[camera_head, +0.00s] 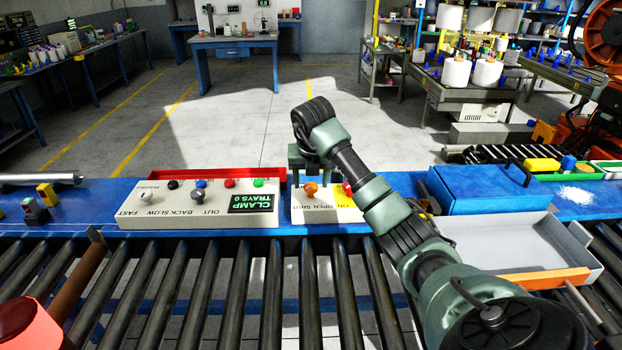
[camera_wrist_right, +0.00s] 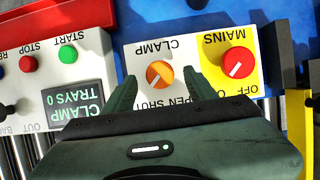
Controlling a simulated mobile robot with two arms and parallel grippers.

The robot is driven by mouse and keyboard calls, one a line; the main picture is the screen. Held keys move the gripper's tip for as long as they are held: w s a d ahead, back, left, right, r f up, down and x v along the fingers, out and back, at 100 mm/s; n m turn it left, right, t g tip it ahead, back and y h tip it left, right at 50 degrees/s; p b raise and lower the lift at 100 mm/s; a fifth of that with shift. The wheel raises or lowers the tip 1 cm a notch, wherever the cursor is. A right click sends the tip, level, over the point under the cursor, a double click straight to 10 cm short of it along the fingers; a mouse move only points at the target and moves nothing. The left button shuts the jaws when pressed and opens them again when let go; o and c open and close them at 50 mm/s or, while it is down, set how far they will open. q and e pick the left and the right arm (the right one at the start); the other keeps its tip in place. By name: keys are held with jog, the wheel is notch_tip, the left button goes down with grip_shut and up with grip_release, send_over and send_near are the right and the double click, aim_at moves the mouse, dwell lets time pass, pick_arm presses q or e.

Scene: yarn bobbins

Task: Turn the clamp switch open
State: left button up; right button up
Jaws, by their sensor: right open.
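The clamp switch is an orange round knob (camera_wrist_right: 159,75) on a white panel (camera_wrist_right: 150,52) marked CLAMP, with OPEN and SHUT lettering partly hidden by the gripper. A pale line crosses the knob's face at a slant. The knob also shows in the head view (camera_head: 310,188), under my right gripper (camera_head: 308,172). In the right wrist view my right gripper (camera_wrist_right: 160,78) is open, with one finger on each side of the knob. I cannot tell whether the fingers touch it. My left gripper is not in view.
A red MAINS knob (camera_wrist_right: 237,62) sits on yellow close to the clamp knob. The button panel (camera_head: 195,203) stands to the left, its display reading CLAMP TRAYS 0. A blue case (camera_head: 485,187) and a grey tray (camera_head: 530,243) lie to the right. Rollers run along the front.

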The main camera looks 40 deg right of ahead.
jog(key=shift+w+d+f, duration=0.2)
jog(key=shift+w+f, duration=0.05)
jog(key=shift+f, duration=0.25)
jog(key=shift+w+d+f, duration=0.1)
jog(key=shift+d+f, duration=0.05)
jog(key=shift+f, duration=0.2)
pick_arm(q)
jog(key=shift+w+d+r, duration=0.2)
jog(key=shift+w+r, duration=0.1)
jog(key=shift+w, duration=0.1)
pick_arm(e)
grip_shut()
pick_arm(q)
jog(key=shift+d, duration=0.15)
